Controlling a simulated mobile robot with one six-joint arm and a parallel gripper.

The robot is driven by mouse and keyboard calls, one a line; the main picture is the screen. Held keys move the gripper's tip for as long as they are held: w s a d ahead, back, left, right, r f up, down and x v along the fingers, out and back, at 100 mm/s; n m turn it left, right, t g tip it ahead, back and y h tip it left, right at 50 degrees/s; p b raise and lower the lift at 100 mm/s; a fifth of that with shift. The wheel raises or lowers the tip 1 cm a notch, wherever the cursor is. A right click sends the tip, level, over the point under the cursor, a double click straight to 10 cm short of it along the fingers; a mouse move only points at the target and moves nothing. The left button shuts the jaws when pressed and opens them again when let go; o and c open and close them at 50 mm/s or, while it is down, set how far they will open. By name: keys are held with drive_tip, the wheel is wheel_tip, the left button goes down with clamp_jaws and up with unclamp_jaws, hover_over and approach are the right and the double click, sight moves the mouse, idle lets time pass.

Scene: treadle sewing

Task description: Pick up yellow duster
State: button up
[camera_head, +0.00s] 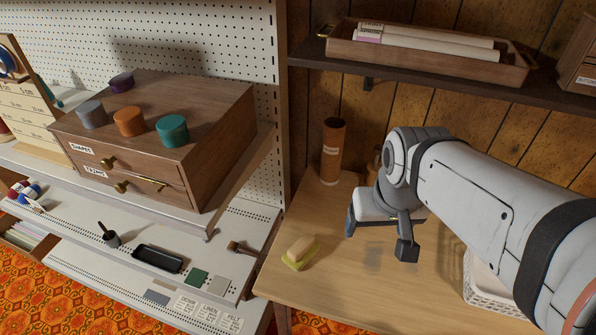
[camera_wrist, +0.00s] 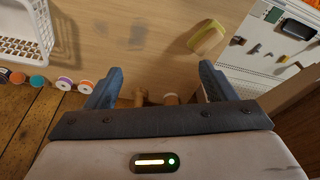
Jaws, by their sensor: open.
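The yellow duster (camera_head: 299,252), a small block with a tan top and a yellow-green underside, lies on the wooden table near its left edge. It also shows in the wrist view (camera_wrist: 207,39) at the upper right, beyond my right-hand finger. My gripper (camera_head: 378,236) hangs above the table, to the right of the duster and apart from it. Its two blue-grey fingers are spread wide with nothing between them, as the wrist view (camera_wrist: 160,75) also shows.
A tall brown cylinder (camera_head: 333,150) stands at the table's back left. A white basket (camera_head: 482,292) stands on the right, partly behind my arm. A shelf with a wooden tray (camera_head: 400,65) hangs above. A drawer cabinet (camera_head: 220,125) stands left. The tabletop around the duster is clear.

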drive_tip(key=o, duration=0.3)
drive_tip(key=shift+w+a+f, duration=0.15)
drive_tip(key=shift+w+f, duration=0.1)
drive_tip(key=shift+f, duration=0.05)
drive_tip(key=shift+o, duration=1)
drive_tip(key=w+a+f+n+g+b, duration=0.1)
drive_tip(key=w+a+f+n+b, duration=0.3)
drive_tip(key=w+a+f, duration=0.1)
wheel_tip(320, 180, down, 2)
drive_tip(key=shift+w+f+n+b, duration=0.15)
drive_tip(key=shift+w+n+b, duration=0.2)
drive_tip(key=shift+w, duration=0.5)
drive_tip(key=n+g+b, duration=0.2)
drive_tip(key=n+b, duration=0.1)
drive_tip(key=n, duration=0.2)
hover_over(301, 244)
drive_tip(key=shift+m, duration=0.25)
wheel_tip(301, 244, down, 9)
drive_tip(key=shift+w+d+f, duration=0.1)
drive_tip(key=shift+f, duration=0.1)
drive_tip(key=shift+w+a+f, duration=0.1)
drive_tip(key=shift+a+f, duration=0.1)
drive_tip(key=shift+f, duration=0.45)
drive_tip(key=shift+s+d+f+b, duration=0.15)
drive_tip(key=shift+f+b, duration=0.2)
drive_tip(key=shift+f, duration=1.4)
drive_tip(key=shift+s+f+b, duration=0.1)
drive_tip(key=shift+f+b, duration=0.2)
drive_tip(key=shift+f, duration=1.4)
